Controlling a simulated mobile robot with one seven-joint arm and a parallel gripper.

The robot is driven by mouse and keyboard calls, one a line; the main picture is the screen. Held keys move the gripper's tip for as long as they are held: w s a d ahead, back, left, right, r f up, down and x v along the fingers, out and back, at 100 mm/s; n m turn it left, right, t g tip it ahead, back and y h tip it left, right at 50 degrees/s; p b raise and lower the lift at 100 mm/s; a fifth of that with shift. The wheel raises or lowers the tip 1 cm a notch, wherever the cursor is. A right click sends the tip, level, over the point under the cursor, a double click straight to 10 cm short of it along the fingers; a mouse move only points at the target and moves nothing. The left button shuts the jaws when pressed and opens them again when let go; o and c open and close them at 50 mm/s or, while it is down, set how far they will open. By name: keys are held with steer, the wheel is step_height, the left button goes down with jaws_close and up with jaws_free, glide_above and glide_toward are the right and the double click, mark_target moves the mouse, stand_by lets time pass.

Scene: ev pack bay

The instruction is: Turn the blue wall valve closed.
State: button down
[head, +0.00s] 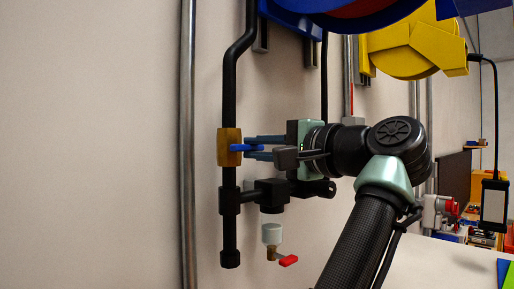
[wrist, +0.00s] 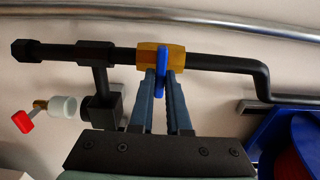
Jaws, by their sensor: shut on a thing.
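The blue valve handle (head: 240,148) sits on a brass-coloured valve body (head: 230,158) on a black vertical pipe at the wall. The handle points sideways, crosswise to the pipe. My gripper (head: 250,148) reaches in from the right, its two fingers above and below the handle. In the wrist view the blue handle (wrist: 162,75) lies between the fingers of my gripper (wrist: 162,82), which are shut on it. The brass body (wrist: 147,55) shows just beyond the fingertips. The part of the handle deeper between the fingers is partly hidden.
A black side branch with a white cup and a small red lever (head: 288,260) hangs just below my gripper. A grey conduit (head: 187,150) runs up the wall at left. Blue and yellow reels (head: 410,50) hang above right. The wall at far left is bare.

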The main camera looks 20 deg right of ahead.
steer(key=c, duration=0.9)
jaws_free()
steer(key=shift+s+d+f+b, duration=0.1)
steer(key=shift+s+d+b, duration=0.1)
steer(key=shift+s+b, duration=0.3)
steer(key=b+v, duration=0.6)
steer(key=v, duration=0.6)
